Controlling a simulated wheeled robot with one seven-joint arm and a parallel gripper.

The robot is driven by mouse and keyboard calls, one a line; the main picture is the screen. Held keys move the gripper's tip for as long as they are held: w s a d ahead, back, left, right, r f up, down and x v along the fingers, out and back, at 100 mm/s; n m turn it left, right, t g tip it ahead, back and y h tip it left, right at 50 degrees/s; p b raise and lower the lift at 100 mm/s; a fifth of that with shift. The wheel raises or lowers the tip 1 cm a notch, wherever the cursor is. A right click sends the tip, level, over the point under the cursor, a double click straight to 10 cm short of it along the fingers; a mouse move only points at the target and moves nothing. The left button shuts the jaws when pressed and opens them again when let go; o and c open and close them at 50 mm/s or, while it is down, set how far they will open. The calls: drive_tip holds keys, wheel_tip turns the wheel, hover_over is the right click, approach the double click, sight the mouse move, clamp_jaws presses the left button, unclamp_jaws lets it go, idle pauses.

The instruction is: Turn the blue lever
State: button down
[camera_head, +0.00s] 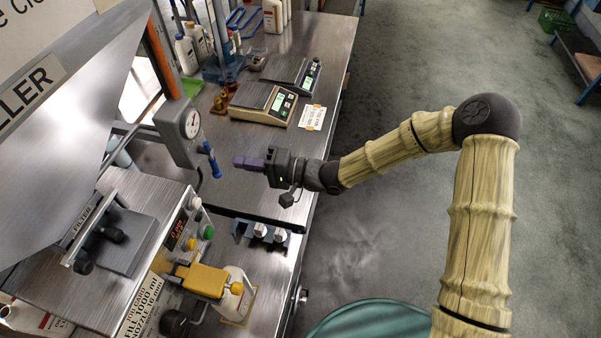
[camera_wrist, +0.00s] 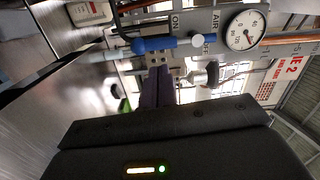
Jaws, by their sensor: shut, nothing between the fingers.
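The blue lever (camera_head: 210,160) hangs below a grey box with a round pressure gauge (camera_head: 191,124) in the head view. In the wrist view the blue lever (camera_wrist: 154,44) lies across the picture, with ON, AIR and OFF lettering beside it and the gauge (camera_wrist: 245,30) to its right. My gripper (camera_head: 236,161) is just right of the lever in the head view, its purple fingers pointing toward it. In the wrist view my gripper (camera_wrist: 158,62) has its fingers together and empty, with the tips just below the lever. I cannot tell whether they touch it.
A filling machine with a yellow clamp (camera_head: 203,281) and a white bottle (camera_head: 236,287) stands at the front left. Scales (camera_head: 262,103) and bottles stand farther back on the steel bench (camera_head: 255,200). The floor to the right is mostly open.

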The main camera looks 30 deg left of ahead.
drive_tip(key=b+v, duration=0.3)
drive_tip(key=v, duration=1)
drive_tip(key=shift+d, duration=0.25)
drive_tip(key=shift+s+a+r, duration=0.1)
drive_tip(key=shift+a+r, duration=0.05)
drive_tip(key=p+x, duration=0.4)
drive_tip(key=x, duration=1.2)
drive_tip(key=shift+a+p, duration=0.15)
drive_tip(key=shift+p, duration=0.2)
